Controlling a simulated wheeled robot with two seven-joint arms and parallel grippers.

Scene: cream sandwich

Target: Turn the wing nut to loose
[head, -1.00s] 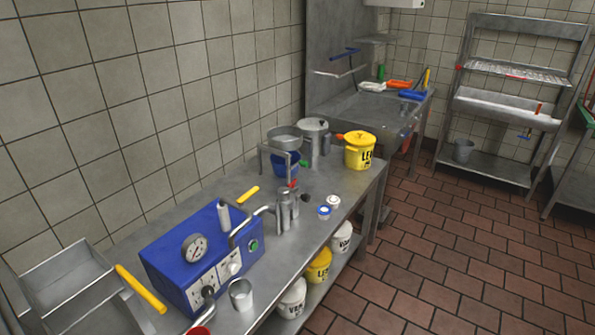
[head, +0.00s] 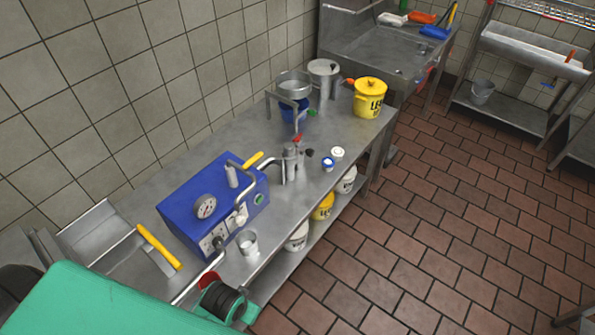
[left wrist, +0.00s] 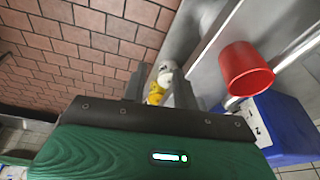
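I cannot clearly pick out a wing nut in either view. In the head view the blue machine (head: 215,205) with a round gauge (head: 205,207) stands on the steel table. Beside it is an upright metal fitting (head: 291,163) with a small red part on top. My green left arm (head: 115,305) comes in from the bottom left; its fingers do not show there. In the left wrist view my left gripper (left wrist: 157,76) has its fingers apart with nothing held. A red cup (left wrist: 245,72) and the blue machine (left wrist: 285,122) are to its right. My right gripper is not in view.
A metal cup (head: 247,242) stands at the table's front edge. A yellow pot (head: 370,98), a steel pot (head: 324,78) and two small jars stand farther back. Several buckets are on the lower shelf. Open tiled floor lies to the right.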

